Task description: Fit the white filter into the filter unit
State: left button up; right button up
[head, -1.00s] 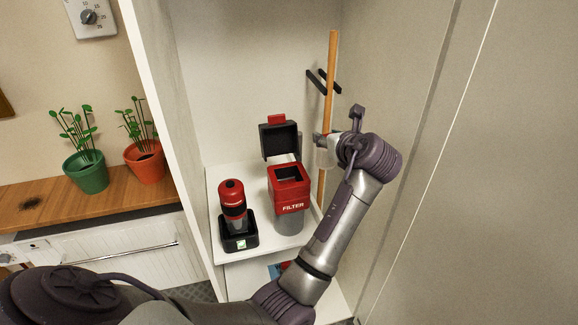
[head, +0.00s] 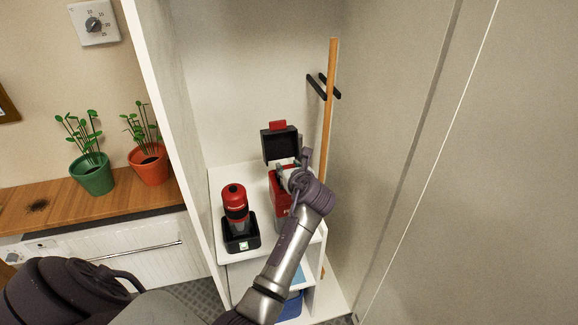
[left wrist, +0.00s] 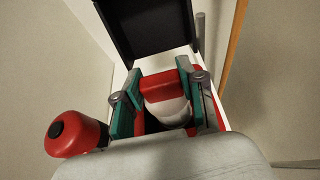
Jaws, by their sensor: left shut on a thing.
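The filter unit (head: 281,200) is a red box on the shelf, with its black lid (head: 281,144) swung up behind it. The lid also shows at the top of the left wrist view (left wrist: 145,28). My left gripper (head: 285,174) is over the unit's open top and hides most of it. In the left wrist view its teal-padded fingers (left wrist: 166,108) are shut on the rounded white filter (left wrist: 168,110). The filter is at the unit's opening, with the red rim showing around it. I cannot tell how deep it sits. My right gripper is not in view.
A red and black handheld device (head: 235,205) stands in a black holder (head: 242,238) left of the unit. A wooden pole (head: 329,110) leans behind at the right. The closet's side walls are close on both sides. Two potted plants stand outside at the left.

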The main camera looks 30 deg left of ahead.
pick_arm(q)
jog(key=shift+f, duration=0.15)
jog(key=shift+f, duration=0.1)
jog(key=o, duration=1)
